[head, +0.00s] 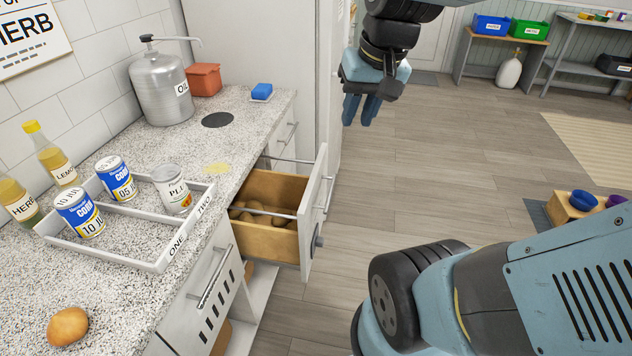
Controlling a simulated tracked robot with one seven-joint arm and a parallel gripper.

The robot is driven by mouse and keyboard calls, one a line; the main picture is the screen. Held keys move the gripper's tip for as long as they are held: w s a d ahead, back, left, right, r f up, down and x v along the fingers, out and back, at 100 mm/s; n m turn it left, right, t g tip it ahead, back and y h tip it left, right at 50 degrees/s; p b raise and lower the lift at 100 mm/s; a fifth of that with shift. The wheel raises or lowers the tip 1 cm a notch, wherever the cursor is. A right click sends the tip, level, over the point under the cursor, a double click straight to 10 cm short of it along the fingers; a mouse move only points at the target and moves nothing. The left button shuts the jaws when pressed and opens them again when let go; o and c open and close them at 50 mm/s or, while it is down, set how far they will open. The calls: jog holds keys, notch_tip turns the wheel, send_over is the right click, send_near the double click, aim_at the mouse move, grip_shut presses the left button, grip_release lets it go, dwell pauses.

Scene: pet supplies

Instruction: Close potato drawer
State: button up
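The open drawer (262,244) sticks out from the counter front, a wooden box with a white front panel (310,226). Several potatoes (262,217) lie inside it. A metal bar handle (325,198) is on the panel's outer side, and a thin rail crosses over the drawer. My gripper (361,111) hangs in the air above the floor, up and to the right of the drawer, and touches nothing. Its blue fingers point down. From this angle I cannot tell how far apart they are.
A slotted white front with a handle (212,285) is nearer me. The wooden floor (440,170) right of the drawer is clear.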

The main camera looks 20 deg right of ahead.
jog(key=w+f+m+g+y, duration=0.1)
jog(key=w+f, duration=0.2)
jog(key=w+d+f+m+g+y, duration=0.1)
jog(key=w+f+m+g+y, duration=0.1)
jog(key=w+f, duration=0.1)
jog(key=w+d+f+m+g+y, duration=0.1)
jog(key=w+f, duration=0.2)
jog(key=shift+d+f+m+y, duration=0.15)
jog(key=shift+f+m+y, duration=0.15)
jog(key=shift+m, duration=0.1)
grip_shut()
jog(key=w+d+f+m+t+y, duration=0.1)
jog(key=w+d+f+m+y, duration=0.25)
jog(key=f, duration=0.45)
jog(key=w+d+f+m+t+y, duration=0.1)
jog(key=w+d+f+m+y, duration=0.25)
jog(key=f, duration=0.45)
jog(key=w+d+f+m+t+y, duration=0.1)
jog(key=w+d+f+m+y, duration=0.25)
jog(key=f, duration=0.35)
jog(key=m+t, duration=0.7)
send_near(322, 197)
jog(key=shift+h, duration=0.25)
jog(key=x, duration=0.7)
jog(key=shift+w+d+f, duration=0.2)
jog(key=shift+w+d, duration=0.05)
